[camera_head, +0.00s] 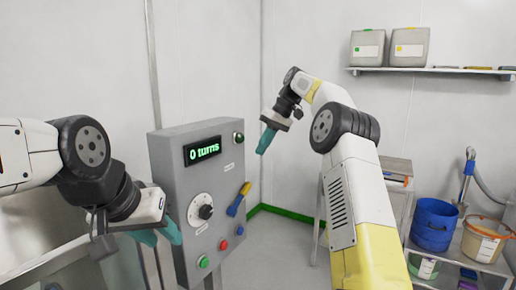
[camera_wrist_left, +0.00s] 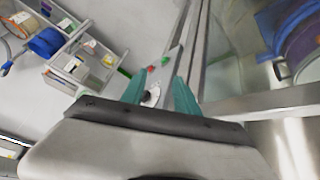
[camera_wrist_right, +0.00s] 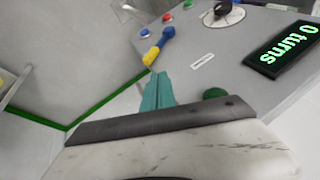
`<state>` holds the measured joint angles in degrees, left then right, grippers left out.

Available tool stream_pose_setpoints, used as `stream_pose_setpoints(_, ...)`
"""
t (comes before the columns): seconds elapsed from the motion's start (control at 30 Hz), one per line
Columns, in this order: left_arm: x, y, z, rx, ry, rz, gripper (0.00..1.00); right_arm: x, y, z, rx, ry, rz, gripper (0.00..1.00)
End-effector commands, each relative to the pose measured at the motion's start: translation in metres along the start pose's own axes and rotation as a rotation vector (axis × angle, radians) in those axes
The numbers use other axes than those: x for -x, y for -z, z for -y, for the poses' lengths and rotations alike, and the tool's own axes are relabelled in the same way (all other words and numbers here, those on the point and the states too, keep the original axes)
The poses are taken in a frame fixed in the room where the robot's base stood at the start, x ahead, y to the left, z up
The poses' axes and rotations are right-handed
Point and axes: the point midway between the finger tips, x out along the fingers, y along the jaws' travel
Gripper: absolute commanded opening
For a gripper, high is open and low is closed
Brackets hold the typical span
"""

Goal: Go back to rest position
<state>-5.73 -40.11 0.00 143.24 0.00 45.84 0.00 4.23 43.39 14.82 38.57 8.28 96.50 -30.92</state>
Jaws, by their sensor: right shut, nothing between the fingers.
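My left gripper (camera_head: 160,234) is open and empty at the lower left side of the grey control box. In the left wrist view its teal fingers (camera_wrist_left: 160,92) stand apart, with a dark knob seen between them; I cannot tell how far off it is. My right gripper (camera_head: 266,141) is shut and empty, tilted down to the right of the box's upper part. In the right wrist view its fingers (camera_wrist_right: 157,92) are together, apart from the blue and yellow lever (camera_wrist_right: 158,48).
The control box (camera_head: 173,160) has a display (camera_head: 203,150) reading "0 turns", a dial (camera_head: 202,211), a lever (camera_head: 238,199) and coloured buttons. A shelf (camera_head: 420,70) holds two grey canisters. A cart at right holds a blue bucket (camera_head: 433,223). Floor between box and cart is clear.

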Motion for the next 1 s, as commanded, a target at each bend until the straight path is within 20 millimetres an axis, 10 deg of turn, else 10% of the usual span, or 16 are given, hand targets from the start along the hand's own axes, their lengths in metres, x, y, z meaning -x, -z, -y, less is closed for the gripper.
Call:
stream_pose_setpoints(0.33,0.0,0.0,0.0,0.0,0.0,0.0,0.36,0.004,-0.001,0.005,-0.003,-0.009,-0.001,0.0)
stream_pose_setpoints(0.53,0.0,0.0,0.0,0.0,0.0,0.0,0.36,0.031,-0.019,0.042,-0.047,-0.097,-0.014,0.0)
stream_pose_setpoints(1.0,0.0,0.0,0.0,0.0,0.0,0.0,0.36,0.061,-0.17,0.138,-0.271,-0.36,-0.166,0.0)
